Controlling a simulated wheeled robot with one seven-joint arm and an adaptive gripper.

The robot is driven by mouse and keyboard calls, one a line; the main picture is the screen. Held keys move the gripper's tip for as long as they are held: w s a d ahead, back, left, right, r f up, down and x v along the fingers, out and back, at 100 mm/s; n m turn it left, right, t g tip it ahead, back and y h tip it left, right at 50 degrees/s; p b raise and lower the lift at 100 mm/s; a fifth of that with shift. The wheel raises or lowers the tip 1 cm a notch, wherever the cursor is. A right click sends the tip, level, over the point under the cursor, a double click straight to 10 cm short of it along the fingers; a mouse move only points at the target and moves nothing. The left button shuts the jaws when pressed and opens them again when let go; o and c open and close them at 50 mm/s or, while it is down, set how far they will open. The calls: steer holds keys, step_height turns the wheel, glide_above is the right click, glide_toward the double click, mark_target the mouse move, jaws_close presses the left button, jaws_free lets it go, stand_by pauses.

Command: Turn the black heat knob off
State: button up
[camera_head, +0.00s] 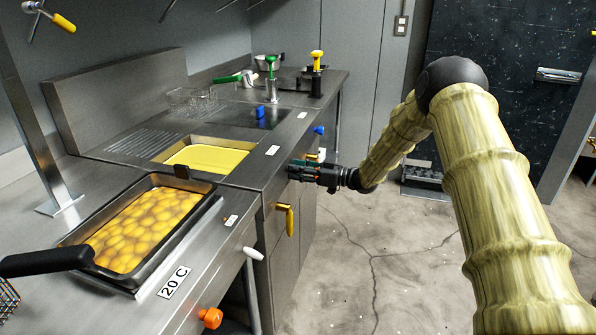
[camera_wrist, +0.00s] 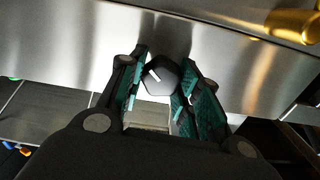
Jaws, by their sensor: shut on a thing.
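The black heat knob (camera_wrist: 162,76) with a white mark sits on the steel front panel, between my fingers in the wrist view. The white mark points up and to the left there. My gripper (camera_wrist: 165,84) has its teal-padded fingers on either side of the knob and is shut on it. In the head view my gripper (camera_head: 303,172) reaches the counter's front face from the right. The knob is hidden behind the fingers in that view.
A yellow handle (camera_head: 287,218) is on the counter front near my gripper, with a blue knob (camera_head: 319,130) farther back. An orange knob (camera_head: 210,317) and white lever (camera_head: 253,254) are nearer. A pan (camera_head: 205,208) of yellow pieces rests on the counter. The floor at right is clear.

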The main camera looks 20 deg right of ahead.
steer(key=n+b, duration=0.3)
steer(key=n, duration=0.4)
steer(key=shift+s+a+f, duration=0.1)
steer(key=n+b, duration=0.3)
steer(key=n, duration=0.3)
steer(key=shift+s+f+n+b, duration=0.1)
steer(key=shift+f+n+b, duration=0.05)
steer(key=shift+n+b, duration=0.15)
steer(key=n+b, duration=0.2)
steer(key=n, duration=0.1)
steer(key=shift+f+b, duration=0.1)
steer(key=shift+b, duration=0.2)
steer(key=n+b, duration=0.3)
steer(key=n, duration=0.1)
steer(key=shift+f, duration=0.15)
steer(key=n+b, duration=0.3)
steer(key=shift+n+b, duration=1.05)
steer(key=shift+n, duration=0.15)
steer(key=o, duration=1)
